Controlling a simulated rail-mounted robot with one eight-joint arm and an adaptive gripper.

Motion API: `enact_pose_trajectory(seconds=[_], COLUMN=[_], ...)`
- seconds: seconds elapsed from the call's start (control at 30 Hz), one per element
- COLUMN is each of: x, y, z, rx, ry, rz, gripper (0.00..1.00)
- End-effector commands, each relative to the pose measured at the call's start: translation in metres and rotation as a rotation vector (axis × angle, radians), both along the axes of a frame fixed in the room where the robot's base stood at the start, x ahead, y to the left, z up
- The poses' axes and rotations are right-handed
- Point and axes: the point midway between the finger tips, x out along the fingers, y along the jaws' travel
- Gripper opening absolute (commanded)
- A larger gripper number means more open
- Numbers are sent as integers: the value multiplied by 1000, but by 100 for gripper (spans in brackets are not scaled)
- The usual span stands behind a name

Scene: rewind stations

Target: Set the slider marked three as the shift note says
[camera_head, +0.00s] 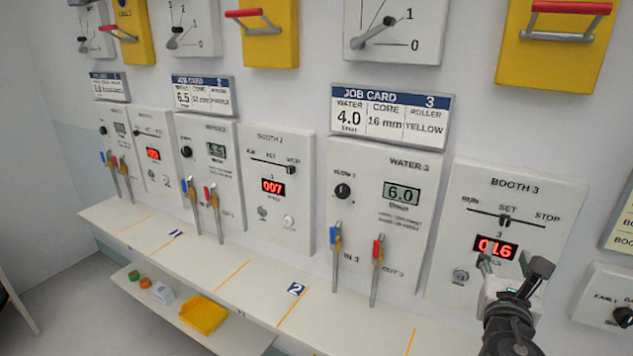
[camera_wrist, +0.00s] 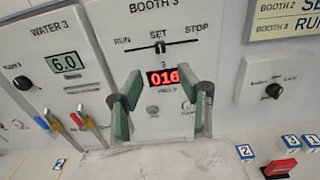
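The Booth 3 panel (camera_head: 470,245) carries a slider (camera_head: 506,219) on a horizontal track marked RUN, SET and STOP. In the wrist view the slider (camera_wrist: 160,44) stands at about the middle, under SET. A red display below it reads 016. A yellow note (camera_wrist: 283,24), cut off at the upper right, shows a "BOOTH 2 SE…" line and a "BOOTH 3 RU…" line. My gripper (camera_wrist: 162,108) is open and empty in front of the lower panel, its green-padded fingers either side of the display and below the slider. The head view also shows my gripper (camera_head: 506,268).
The Water 3 panel (camera_head: 380,215), reading 6.0, has a knob and two upright hose handles (camera_head: 375,270) left of Booth 3. A dial box (camera_head: 603,298) is on the right. The wrist view shows a red-handled object (camera_wrist: 280,168) and number tags at lower right.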

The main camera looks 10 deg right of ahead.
Motion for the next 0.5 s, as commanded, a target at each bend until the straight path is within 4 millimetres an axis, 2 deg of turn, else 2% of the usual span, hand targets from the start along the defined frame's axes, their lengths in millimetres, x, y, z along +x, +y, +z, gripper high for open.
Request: enact_pose_trajectory(seconds=[0.5], x=[69], y=[-58], z=[-3], rx=[5], ry=[-3], rz=[-3], gripper=[36])
